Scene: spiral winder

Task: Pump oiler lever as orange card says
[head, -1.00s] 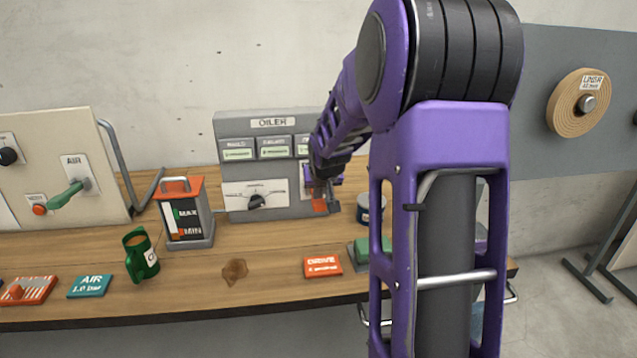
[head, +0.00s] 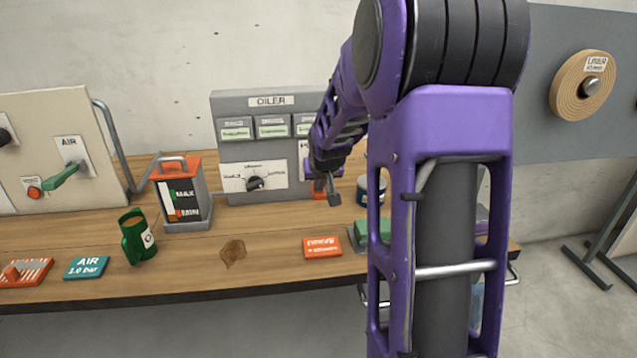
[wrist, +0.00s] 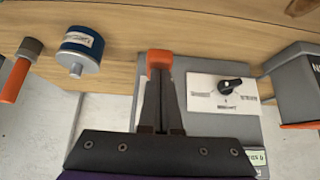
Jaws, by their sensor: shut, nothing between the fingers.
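The grey oiler box (head: 228,150) stands on the bench against the wall. Its orange lever end (head: 319,188) shows low on the box's right side, partly hidden by my arm. My gripper (head: 334,199) is shut and empty, beside the lever end. In the wrist view the closed fingers (wrist: 160,78) point at the orange lever end (wrist: 160,58), which shows just past their tips; I cannot tell whether they touch. An orange card (head: 322,247) lies near the bench's front edge; its small print is too blurred to read.
The oiler's black selector knob (head: 255,183) is left of the lever.

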